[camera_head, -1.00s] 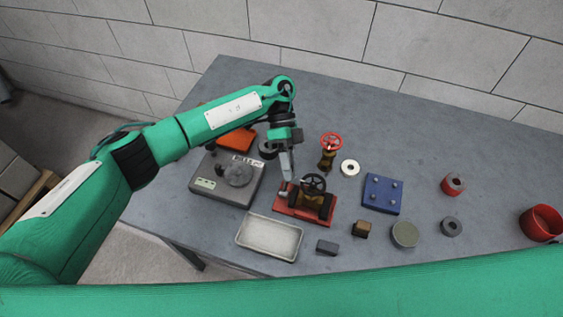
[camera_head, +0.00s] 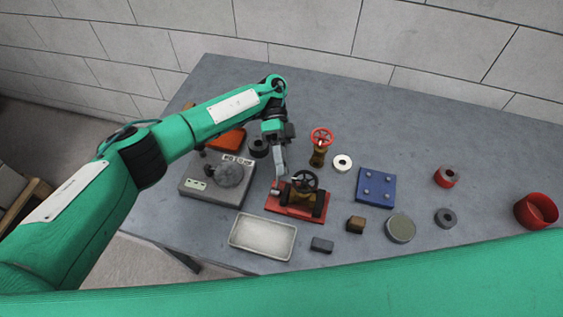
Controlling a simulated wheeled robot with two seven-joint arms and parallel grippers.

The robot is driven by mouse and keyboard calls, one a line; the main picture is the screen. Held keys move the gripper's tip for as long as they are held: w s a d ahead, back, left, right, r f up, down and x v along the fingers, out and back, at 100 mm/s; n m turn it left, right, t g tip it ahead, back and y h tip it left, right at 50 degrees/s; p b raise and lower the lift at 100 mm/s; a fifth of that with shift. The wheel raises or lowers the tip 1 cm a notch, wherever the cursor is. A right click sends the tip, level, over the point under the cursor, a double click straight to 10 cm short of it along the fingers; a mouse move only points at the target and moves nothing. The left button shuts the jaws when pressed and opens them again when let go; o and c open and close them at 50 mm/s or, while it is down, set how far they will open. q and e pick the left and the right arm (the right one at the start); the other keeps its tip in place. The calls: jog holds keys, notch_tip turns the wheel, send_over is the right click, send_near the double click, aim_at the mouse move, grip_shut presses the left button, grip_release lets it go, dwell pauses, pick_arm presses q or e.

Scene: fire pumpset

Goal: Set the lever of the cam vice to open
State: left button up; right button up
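The cam vice is the red-based fixture (camera_head: 283,208) near the middle of the table. A valve with a dark handwheel (camera_head: 305,181) sits in it, between dark jaws. A small part at the vice's left end (camera_head: 276,188), which looks like the lever, is partly hidden by the fingers. My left gripper (camera_head: 280,172) points down over this end, its fingertips at or just above that part. I cannot tell whether they touch it. The fingers overlap in this view, so their gap does not show. My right gripper is not in view.
A grey device with a round plate (camera_head: 205,190) stands left of the vice; a pale tray (camera_head: 261,254) lies in front. A red-wheeled valve (camera_head: 320,145) stands behind; a blue block (camera_head: 376,185) lies right. Bare table lies at the back right.

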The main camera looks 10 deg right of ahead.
pick_arm(q)
jog(key=o, duration=0.3)
jog(key=shift+w+r, duration=0.1)
jog(key=shift+w, duration=0.2)
jog(key=b+v, duration=0.2)
jog(key=v, duration=0.2)
jog(key=shift+w+r, duration=0.1)
jog(key=shift+w, duration=0.3)
jog(key=shift+b+v, duration=0.65)
jog(key=shift+v, duration=0.4)
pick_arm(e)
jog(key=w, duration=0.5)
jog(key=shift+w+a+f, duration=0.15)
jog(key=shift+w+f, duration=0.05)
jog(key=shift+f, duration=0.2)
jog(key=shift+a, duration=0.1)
